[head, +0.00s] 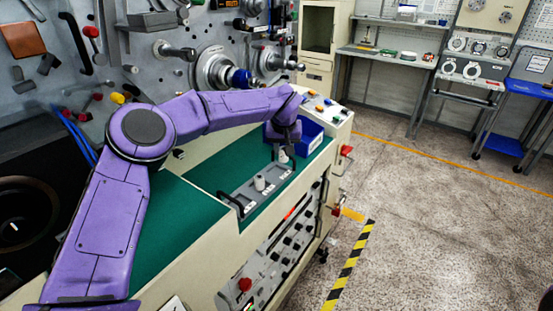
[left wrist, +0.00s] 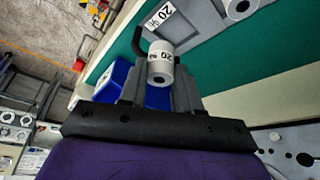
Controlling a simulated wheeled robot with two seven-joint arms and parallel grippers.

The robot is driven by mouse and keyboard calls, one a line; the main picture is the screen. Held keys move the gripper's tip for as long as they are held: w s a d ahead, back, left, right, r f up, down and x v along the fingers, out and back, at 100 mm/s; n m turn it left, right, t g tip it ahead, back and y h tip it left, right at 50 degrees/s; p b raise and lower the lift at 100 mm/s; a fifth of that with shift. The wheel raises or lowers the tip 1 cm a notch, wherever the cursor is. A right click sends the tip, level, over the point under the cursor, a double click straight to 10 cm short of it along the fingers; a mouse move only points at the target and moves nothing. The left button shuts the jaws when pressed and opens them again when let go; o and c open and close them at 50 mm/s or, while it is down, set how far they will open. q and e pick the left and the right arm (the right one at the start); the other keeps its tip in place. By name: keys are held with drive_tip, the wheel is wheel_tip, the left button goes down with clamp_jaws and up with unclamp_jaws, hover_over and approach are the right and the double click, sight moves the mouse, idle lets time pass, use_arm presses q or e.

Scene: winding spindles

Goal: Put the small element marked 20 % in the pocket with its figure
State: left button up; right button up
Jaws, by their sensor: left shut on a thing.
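My left gripper (head: 284,146) is shut on the small pale cylindrical element (head: 284,157). In the left wrist view the element (left wrist: 160,66) sits between the two fingers, with "20 %" readable on its side and a dark hole in its end. The grey tray (head: 246,194) lies below on the green bench top. The left wrist view shows a white "20 %" label (left wrist: 160,16) on the tray, just beyond the held element. The pocket by that label is partly hidden by the element and fingers. My right gripper is in neither view.
Another pale element (head: 260,183) stands in the tray; the left wrist view shows one too (left wrist: 240,8). A dark handle rises at the tray's end. A blue bin (head: 311,138) stands close behind my gripper. The green bench top (head: 185,215) left of the tray is clear.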

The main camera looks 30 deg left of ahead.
use_arm(q)
drive_tip(key=a+f, duration=0.1)
drive_tip(key=f, duration=0.2)
drive_tip(key=a+f+p, duration=0.1)
drive_tip(key=f, duration=0.1)
drive_tip(key=shift+a+f, duration=0.3)
drive_tip(key=shift+w+f, duration=0.25)
drive_tip(key=shift+f, duration=0.1)
drive_tip(key=shift+s+d, duration=0.1)
drive_tip(key=o, duration=1)
drive_tip(key=shift+o, duration=0.2)
drive_tip(key=shift+f, duration=0.1)
